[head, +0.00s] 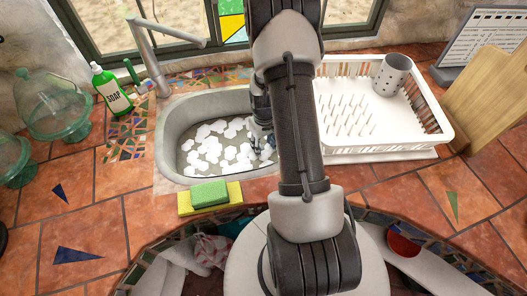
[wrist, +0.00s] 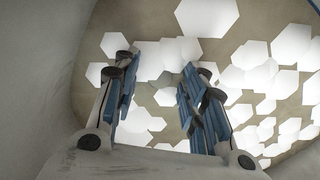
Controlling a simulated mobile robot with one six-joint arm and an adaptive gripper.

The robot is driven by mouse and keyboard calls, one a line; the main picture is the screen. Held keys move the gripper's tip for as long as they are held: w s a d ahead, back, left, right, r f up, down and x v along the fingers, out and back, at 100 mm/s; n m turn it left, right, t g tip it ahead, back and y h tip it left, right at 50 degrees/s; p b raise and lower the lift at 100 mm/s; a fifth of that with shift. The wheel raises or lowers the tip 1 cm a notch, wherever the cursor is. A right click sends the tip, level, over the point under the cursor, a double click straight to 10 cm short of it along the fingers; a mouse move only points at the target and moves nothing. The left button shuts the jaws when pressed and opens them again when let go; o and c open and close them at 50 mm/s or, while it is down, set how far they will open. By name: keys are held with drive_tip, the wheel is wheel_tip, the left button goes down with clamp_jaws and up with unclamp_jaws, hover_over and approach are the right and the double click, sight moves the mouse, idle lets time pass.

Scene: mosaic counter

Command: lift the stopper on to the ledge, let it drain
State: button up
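The sink (head: 170,150) is a grey oval basin with white hexagonal foam flakes (head: 205,150) over much of its floor. My gripper (head: 265,142) is down inside the basin at its right side, partly hidden behind my arm. The tiled ledge (head: 215,83) runs behind the sink, below the window.
A white dish rack (head: 440,133) with a dotted grey cup (head: 391,76) stands right of the sink. A green and yellow sponge (head: 210,194) lies at the front rim. The faucet (head: 150,60) and green soap bottle (head: 111,90) stand at the back left. Glass cloches are far left.

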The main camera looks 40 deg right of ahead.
clamp_jaws()
idle(0.4)
